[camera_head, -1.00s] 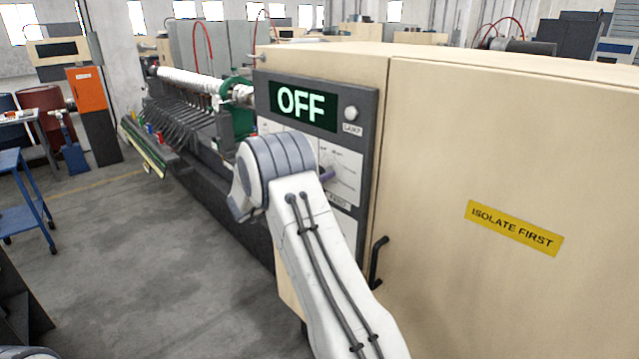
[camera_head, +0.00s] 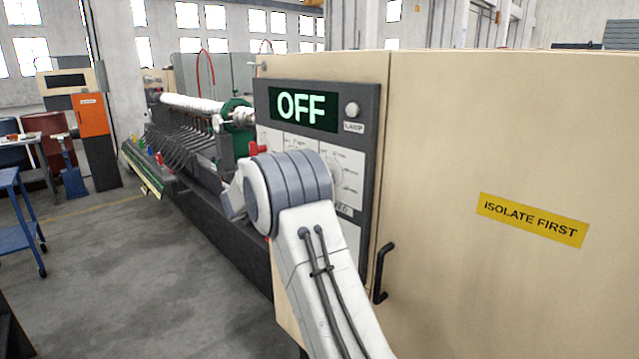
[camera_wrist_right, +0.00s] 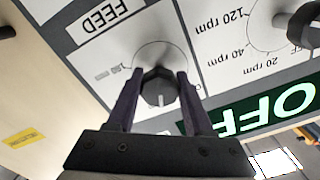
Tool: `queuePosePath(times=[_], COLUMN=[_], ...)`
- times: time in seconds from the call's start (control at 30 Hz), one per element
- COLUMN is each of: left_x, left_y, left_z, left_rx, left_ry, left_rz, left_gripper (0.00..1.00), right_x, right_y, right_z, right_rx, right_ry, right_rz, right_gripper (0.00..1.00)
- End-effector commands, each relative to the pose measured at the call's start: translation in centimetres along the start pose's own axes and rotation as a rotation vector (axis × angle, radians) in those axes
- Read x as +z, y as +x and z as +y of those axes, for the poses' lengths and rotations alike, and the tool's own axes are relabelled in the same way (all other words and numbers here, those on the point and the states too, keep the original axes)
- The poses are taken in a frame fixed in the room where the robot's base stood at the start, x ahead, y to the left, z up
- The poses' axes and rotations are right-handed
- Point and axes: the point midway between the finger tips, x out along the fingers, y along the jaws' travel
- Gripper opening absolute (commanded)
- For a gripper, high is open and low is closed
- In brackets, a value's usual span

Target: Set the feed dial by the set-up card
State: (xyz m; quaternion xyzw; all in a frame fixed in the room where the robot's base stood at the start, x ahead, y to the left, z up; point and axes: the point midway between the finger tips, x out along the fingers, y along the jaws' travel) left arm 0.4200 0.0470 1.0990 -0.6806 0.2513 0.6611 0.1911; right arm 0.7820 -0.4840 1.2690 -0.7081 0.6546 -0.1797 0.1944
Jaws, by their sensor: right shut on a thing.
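The feed dial (camera_wrist_right: 160,88) is a dark round knob with a white pointer line on the control panel. In the right wrist view its FEED label (camera_wrist_right: 104,15) appears upside down, and the pointer line runs down the picture. My right gripper (camera_wrist_right: 160,78) has its two dark fingers on either side of this knob and is shut on it. Most of the dial's scale is hidden or too blurred to read. In the head view my right wrist covers the dial. The display (camera_head: 303,107) reads OFF. I cannot make out a set-up card. My left gripper is out of view.
A second dial (camera_wrist_right: 300,28) with rpm marks sits beside the feed dial. A lamp (camera_head: 352,109) is at the panel's upper right. A black handle (camera_head: 383,272) and an ISOLATE FIRST sign (camera_head: 532,220) are on the beige cabinet. Open floor lies left of the machine.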

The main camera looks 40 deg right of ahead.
Motion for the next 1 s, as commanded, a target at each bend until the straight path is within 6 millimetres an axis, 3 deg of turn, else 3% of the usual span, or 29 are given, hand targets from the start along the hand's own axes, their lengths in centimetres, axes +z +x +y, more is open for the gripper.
queuePosePath(times=[0.43, 0.47, 0.5, 0.53, 0.87, 1.0], left_x=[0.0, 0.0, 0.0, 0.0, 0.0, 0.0], left_y=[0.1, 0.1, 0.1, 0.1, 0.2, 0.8], left_z=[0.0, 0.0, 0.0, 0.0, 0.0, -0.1], left_rx=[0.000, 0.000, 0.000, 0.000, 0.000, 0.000], left_ry=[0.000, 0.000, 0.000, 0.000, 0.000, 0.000], left_rz=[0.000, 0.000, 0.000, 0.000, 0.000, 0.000], left_gripper=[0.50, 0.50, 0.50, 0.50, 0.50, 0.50], right_x=[-0.1, -0.1, 0.0, 0.0, 0.0, 0.2], right_y=[0.0, 0.0, 0.0, 0.0, -0.2, -1.6], right_z=[-0.1, -0.1, -0.1, -0.1, 0.0, 0.0], right_rx=[-0.001, -0.001, -0.001, -0.001, -0.001, -0.002], right_ry=[0.011, 0.011, 0.011, 0.011, 0.010, 0.011], right_rz=[0.000, 0.000, 0.000, 0.000, 0.000, -0.002], right_gripper=[0.00, 0.59, 0.74, 0.81, 0.81, 0.81])
